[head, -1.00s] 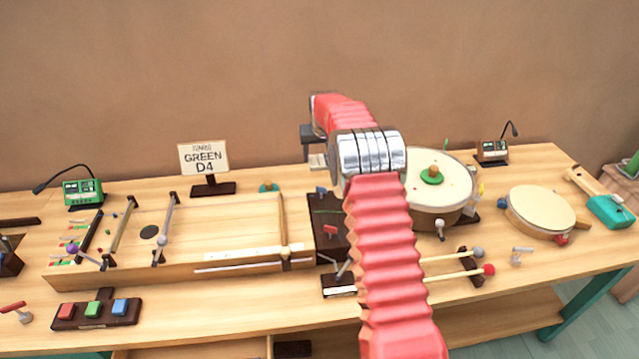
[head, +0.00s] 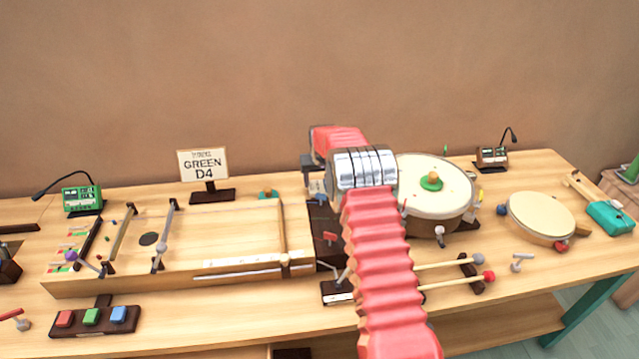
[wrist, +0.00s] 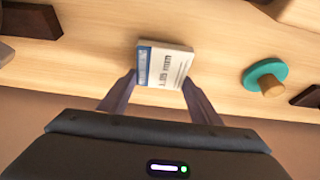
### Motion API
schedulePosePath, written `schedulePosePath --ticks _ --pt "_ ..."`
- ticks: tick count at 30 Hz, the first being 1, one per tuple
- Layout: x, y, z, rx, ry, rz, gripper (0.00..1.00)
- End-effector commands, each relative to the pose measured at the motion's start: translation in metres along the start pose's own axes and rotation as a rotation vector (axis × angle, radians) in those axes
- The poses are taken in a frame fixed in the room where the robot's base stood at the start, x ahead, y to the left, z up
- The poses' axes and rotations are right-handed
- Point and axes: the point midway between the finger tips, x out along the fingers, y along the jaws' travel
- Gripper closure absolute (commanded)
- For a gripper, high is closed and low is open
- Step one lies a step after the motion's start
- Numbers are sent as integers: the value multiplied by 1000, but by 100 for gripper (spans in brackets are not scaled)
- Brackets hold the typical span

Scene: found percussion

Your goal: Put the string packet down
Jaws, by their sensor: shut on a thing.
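The string packet (wrist: 172,66) is a small, flat, white box-like packet with a blue edge strip and dark print. My gripper (wrist: 159,82) is shut on its near end in the wrist view, one dark finger on each side. The packet is over or on the bare wooden bench top; I cannot tell whether it touches the wood. In the head view my gripper (head: 309,168) points down at the back of the bench, left of the big drum, partly behind my red arm. The packet is hardly visible there.
A teal disc with a wooden knob (wrist: 265,76) lies to the packet's right in the wrist view. The sign (head: 204,165), zither-like wooden box (head: 220,235) and big drum (head: 437,205) stand around. Bare wood shows beside the packet.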

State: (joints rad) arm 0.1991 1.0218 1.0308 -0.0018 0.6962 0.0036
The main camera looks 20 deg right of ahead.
Motion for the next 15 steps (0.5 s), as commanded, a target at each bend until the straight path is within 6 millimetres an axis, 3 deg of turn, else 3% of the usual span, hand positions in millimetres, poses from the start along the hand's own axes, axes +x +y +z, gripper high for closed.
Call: schedulePosePath --ticks 3,14,15 --pt "10 0 4 0 0 0 67" --pt "13 -1 5 -1 1 0 67" --pt "13 -1 5 -1 1 0 41"
